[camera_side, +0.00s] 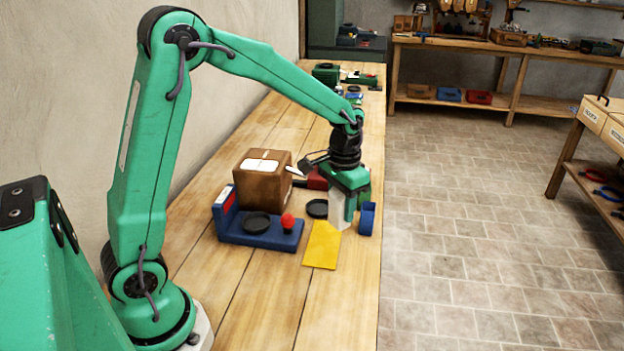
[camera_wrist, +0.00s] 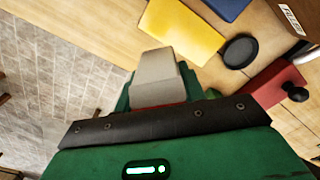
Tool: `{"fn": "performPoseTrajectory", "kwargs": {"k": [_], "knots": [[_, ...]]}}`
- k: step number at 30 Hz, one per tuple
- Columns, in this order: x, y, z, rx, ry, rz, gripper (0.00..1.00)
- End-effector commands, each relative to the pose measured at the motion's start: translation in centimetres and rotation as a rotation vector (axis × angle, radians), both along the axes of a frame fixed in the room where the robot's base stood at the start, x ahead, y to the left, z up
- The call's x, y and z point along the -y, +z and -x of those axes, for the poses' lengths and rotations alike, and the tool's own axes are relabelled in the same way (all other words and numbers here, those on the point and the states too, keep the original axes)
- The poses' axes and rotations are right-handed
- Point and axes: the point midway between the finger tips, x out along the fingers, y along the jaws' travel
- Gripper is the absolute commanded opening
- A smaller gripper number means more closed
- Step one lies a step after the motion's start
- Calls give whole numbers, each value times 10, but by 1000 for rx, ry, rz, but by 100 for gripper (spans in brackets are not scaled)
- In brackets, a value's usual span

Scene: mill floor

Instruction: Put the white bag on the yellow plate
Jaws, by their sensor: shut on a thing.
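The white bag (camera_side: 338,212) is between the fingers of my gripper (camera_side: 348,207), which is shut on it. In the wrist view the bag (camera_wrist: 155,72) looks pale grey and pokes out beyond the green fingers (camera_wrist: 157,92). The yellow plate (camera_side: 322,246) lies flat on the wooden bench. In the side view the bag's lower end overlaps the plate's far right corner. In the wrist view the plate (camera_wrist: 180,30) is just beyond the bag's tip. I cannot tell whether the bag touches the plate or bench.
Left of the plate stands a blue fixture (camera_side: 258,232) with a black disc and red knob. Behind it is a cardboard box (camera_side: 262,180). The near bench is clear.

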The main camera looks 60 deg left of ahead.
Motion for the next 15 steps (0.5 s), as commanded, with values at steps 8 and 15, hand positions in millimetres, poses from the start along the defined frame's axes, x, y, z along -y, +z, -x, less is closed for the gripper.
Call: {"fn": "performPoseTrajectory", "kwargs": {"k": [8, 15], "knots": [[-45, -28, -14, -2, 4, 0, 11], [-74, -47, -25, -1, 2, 0, 11]]}}
